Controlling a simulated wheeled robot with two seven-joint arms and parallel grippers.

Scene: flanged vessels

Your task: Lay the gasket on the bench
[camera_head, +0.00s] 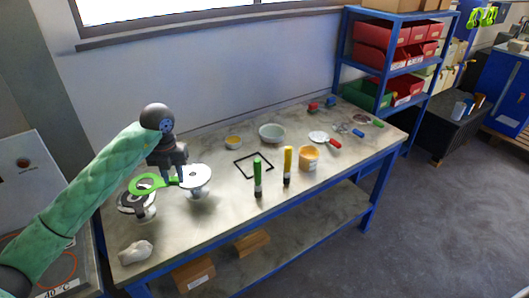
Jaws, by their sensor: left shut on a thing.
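A green ring gasket (147,184) with a short tab is in the head view at the left end of the bench (225,222). My left gripper (173,180) points down and is shut on the gasket's tab. The gasket is held above the bench, over a vessel with a dark flange (136,206). A second vessel with a pale round flange (196,177) stands just right of the gripper. A black square outline (240,160) lies on the bench farther right. My right gripper is not in view.
A green cylinder (257,178) and a yellow one (288,166) stand upright near the square, beside an orange tub (308,158). A grey bowl (272,132) and small tools are behind. A crumpled pale cloth (135,252) lies front left. The front middle is clear.

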